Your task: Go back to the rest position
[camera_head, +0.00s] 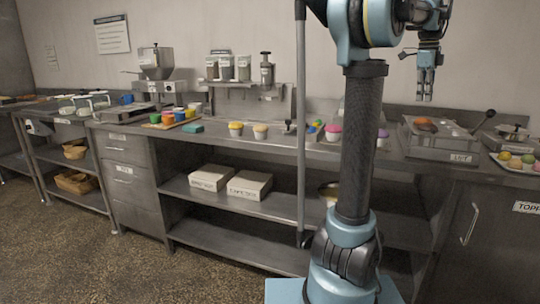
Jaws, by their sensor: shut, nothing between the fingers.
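My gripper (425,92) hangs at the upper right in the head view, pointing down. It is shut and empty, in the air in front of the wall. It is above the level of the steel counter (290,143). My blue and dark arm stands upright in the right half of the picture and hides part of the counter and shelf behind it.
Small coloured cups (333,131) stand on the counter near my arm. A steel tray unit (440,141) and a plate of coloured balls (522,164) are at right. A vertical pole (301,120) stands left of my arm. White boxes (249,186) lie on the lower shelf. The floor (90,250) at left is clear.

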